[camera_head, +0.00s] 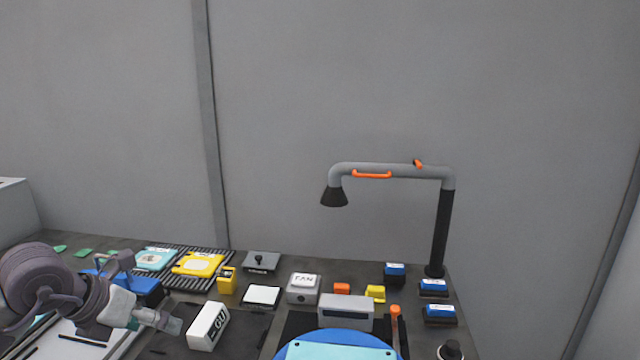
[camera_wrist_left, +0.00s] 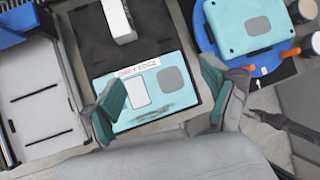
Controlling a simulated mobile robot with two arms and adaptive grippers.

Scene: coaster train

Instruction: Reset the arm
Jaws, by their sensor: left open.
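My left arm comes in at the lower left of the head view, its gripper (camera_head: 160,318) over the left part of the workbench, left of a white box with dark lettering (camera_head: 208,326). In the left wrist view the two teal-padded fingers of the left gripper (camera_wrist_left: 160,98) are spread apart. A teal labelled panel (camera_wrist_left: 173,83) lies below and beyond them on a dark mat, with nothing visibly gripped.
A blue round stand with a teal plate (camera_head: 335,350) is at the front centre. A grey lamp-like arm (camera_head: 400,171) rises at the back right. Yellow and teal panels lie on a ribbed rack (camera_head: 222,280). Several blue-topped blocks (camera_head: 440,313) stand at right.

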